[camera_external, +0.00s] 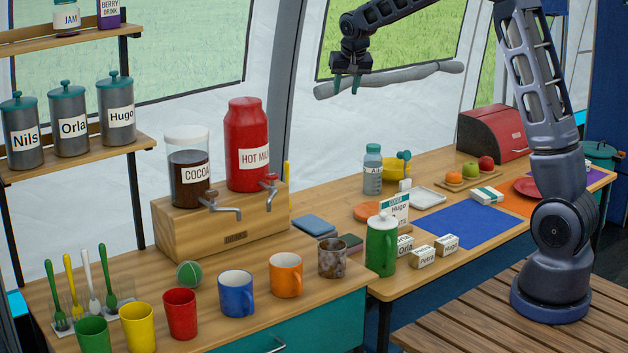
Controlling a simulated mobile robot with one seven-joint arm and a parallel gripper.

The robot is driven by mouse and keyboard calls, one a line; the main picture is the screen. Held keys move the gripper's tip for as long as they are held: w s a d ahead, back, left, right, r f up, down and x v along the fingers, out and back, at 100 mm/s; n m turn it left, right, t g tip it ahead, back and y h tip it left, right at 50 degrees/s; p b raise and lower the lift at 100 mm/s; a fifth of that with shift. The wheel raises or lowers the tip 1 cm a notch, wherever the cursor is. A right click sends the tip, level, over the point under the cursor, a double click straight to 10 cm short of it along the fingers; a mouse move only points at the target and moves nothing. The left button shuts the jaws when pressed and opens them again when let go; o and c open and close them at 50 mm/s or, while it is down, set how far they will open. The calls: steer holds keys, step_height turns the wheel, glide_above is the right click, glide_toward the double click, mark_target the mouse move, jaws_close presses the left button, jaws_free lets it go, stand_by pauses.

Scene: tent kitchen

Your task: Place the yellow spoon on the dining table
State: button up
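The holder's base is partly hidden by the cups. The dining table (440,172) appears to be the wooden table at the right, with coloured mats on it. My gripper (347,86) hangs in the air above the back of the counter, far up and right of the yellow spoon. Its two teal fingers point down, apart and with nothing between them.
Green, yellow, red, blue and orange cups line the counter's front edge, with a green ball (189,274) behind. A wooden drink dispenser (220,226) stands at the back. A green pot (381,246) and small labelled boxes crowd the table's near end. The blue mat (466,226) is clear.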

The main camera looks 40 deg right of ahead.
steer(key=s+r+n, duration=0.1)
steer(key=s+r, duration=0.2)
steer(key=s, duration=0.4)
steer(key=s+r, duration=0.4)
steer(key=s, duration=0.4)
steer(key=s+f+n, duration=0.1)
steer(key=s+n, duration=0.1)
steer(key=s, duration=1.5)
steer(key=s+a+f+n+y, duration=0.1)
steer(key=s+f+n, duration=0.1)
steer(key=s, duration=1.6)
steer(key=shift+s+f+y, duration=0.15)
steer(key=shift+s+y, duration=0.15)
